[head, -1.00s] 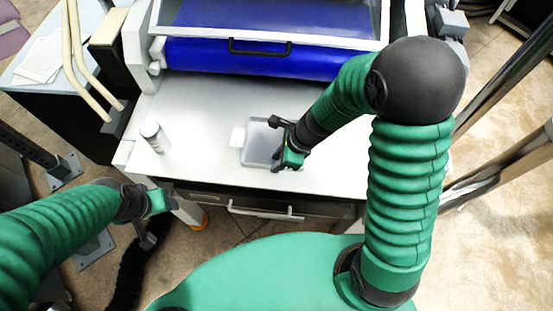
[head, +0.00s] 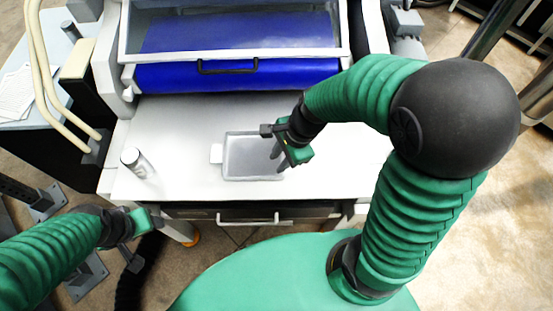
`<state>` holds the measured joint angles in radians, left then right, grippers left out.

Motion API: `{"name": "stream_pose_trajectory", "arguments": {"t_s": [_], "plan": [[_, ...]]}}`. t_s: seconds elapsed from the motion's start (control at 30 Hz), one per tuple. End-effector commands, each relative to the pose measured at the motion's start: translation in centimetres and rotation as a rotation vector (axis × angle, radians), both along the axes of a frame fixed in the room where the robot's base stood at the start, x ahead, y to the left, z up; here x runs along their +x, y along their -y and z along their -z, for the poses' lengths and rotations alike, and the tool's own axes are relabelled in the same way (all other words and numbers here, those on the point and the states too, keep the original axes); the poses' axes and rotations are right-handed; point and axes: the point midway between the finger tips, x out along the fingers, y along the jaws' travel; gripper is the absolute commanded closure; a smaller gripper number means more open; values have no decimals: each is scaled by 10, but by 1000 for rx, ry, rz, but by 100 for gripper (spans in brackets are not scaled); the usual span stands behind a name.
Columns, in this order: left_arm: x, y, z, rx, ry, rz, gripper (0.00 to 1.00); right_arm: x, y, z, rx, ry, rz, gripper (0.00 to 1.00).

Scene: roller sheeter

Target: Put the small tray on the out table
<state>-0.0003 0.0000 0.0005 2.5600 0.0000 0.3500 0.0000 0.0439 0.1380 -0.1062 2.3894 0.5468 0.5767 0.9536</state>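The small tray (head: 240,158) is a shallow grey rectangle with a pale rim. It lies on the white table surface (head: 340,170) in front of the blue roller machine. My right gripper (head: 279,158) is at the tray's right side, with its dark fingers over or at the right rim. Part of that rim is hidden, and I cannot tell whether the fingers grip it. My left gripper (head: 155,222) is low at the left, beside the table's front edge and away from the tray. Its fingers are too small to read.
A small white and grey cylinder (head: 138,163) stands on the table left of the tray. The machine's clear guard with a black handle (head: 228,66) is behind. A drawer handle (head: 253,218) runs below the front edge.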

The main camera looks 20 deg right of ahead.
Motion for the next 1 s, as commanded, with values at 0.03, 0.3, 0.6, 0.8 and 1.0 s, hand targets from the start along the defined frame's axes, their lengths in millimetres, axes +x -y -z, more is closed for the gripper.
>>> {"name": "stream_pose_trajectory", "arguments": {"t_s": [0.03,0.3,0.6,0.8,1.0], "plan": [[0,0,0,0,0,0,41,-9,2,2,-84,54,-234,73],[0,0,0,0,0,-1,41,-26,18,3,-467,271,-1423,73],[0,0,5,0,0,-1,41,-26,21,8,-489,282,-1507,73],[0,0,16,0,0,-1,41,-26,21,19,-488,281,-1507,73],[0,0,16,0,0,-1,41,-26,21,19,-488,281,-1507,73]]}}
